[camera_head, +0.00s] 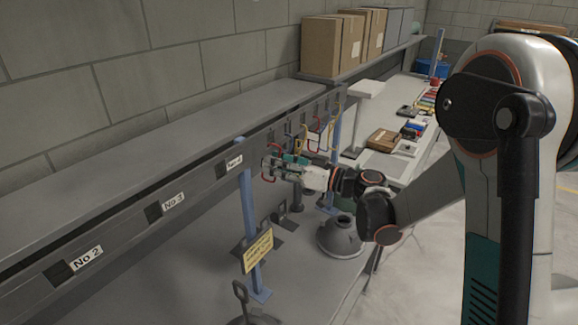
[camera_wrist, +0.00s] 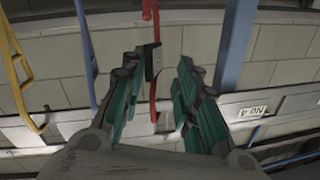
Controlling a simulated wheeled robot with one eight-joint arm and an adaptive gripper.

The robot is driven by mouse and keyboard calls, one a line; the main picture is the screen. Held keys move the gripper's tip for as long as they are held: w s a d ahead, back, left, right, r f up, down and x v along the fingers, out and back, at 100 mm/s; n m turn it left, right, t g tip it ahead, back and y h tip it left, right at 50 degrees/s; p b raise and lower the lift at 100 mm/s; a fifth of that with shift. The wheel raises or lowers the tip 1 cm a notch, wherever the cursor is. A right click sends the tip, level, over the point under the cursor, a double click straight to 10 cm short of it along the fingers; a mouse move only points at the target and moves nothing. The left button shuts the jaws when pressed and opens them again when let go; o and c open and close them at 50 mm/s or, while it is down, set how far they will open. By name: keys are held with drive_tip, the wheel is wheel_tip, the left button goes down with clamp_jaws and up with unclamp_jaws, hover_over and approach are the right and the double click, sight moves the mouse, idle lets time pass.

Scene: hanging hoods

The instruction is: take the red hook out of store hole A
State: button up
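The red hook (camera_wrist: 153,62) hangs in the wrist view between my gripper's two teal-padded fingers. My gripper (camera_wrist: 157,88) is open, with a gap visible on the right side of the hook; whether the left finger touches it I cannot tell. In the head view a red hook (camera_head: 267,170) shows at the rail, just left of my gripper (camera_head: 282,165). A dark plate (camera_wrist: 152,62) sits by the hook's middle. The store hole and any letter A on it cannot be made out.
A grey rail (camera_head: 120,225) carries labels No 2, No 3 and No 4 (camera_head: 234,161). A yellow hook (camera_wrist: 18,75) and a blue hook (camera_wrist: 86,45) hang beside the red one. A blue post (camera_head: 250,215) with a yellow sign (camera_head: 257,250) stands close left. A grey hood (camera_head: 341,238) is below.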

drive_tip(key=shift+w+a, duration=0.1)
drive_tip(key=shift+a, duration=0.1)
clamp_jaws()
drive_tip(key=shift+r, duration=0.2)
